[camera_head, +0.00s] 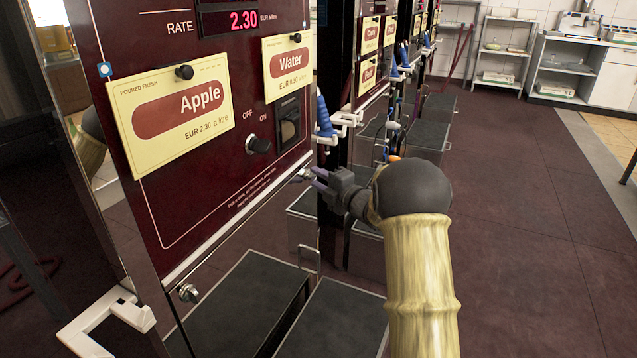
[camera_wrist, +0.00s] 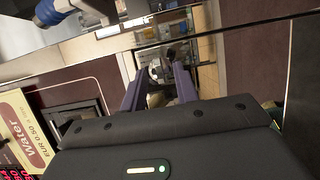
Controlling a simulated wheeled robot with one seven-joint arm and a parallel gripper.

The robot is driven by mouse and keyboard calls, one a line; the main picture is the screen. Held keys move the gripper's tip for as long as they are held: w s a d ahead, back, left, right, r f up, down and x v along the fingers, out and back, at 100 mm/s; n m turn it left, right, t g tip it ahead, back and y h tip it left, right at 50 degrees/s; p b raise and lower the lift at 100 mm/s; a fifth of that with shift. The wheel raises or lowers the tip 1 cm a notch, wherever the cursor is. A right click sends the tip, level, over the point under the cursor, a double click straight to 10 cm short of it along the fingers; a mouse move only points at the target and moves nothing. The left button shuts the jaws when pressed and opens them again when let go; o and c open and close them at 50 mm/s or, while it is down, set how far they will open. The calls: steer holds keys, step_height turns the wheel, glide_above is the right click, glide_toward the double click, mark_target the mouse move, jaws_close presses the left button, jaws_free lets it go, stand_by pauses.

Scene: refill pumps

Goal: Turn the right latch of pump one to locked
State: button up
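Pump one is the dark red panel (camera_head: 225,185) with the Apple and Water cards. Its right latch (camera_head: 304,174) is a small metal piece at the panel's lower right edge, and its turned position is too small to tell. My gripper (camera_head: 316,178) is at this latch, reaching in from the right with its purple fingers apart. In the wrist view, a pale metal piece, apparently the latch (camera_wrist: 156,71), shows between the open fingertips (camera_wrist: 159,75). I cannot tell whether the fingers touch it. The left latch (camera_head: 188,293) sits at the panel's lower left edge.
A blue-handled nozzle (camera_head: 323,115) hangs on a white holder just above my gripper. Dark-topped boxes (camera_head: 245,305) stand below the panel. A white bracket (camera_head: 108,318) juts out at lower left. More pumps line up behind; the floor (camera_head: 530,240) at right is clear.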

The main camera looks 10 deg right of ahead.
steer(key=shift+w+a, duration=0.15)
steer(key=shift+w, duration=0.1)
jaws_close()
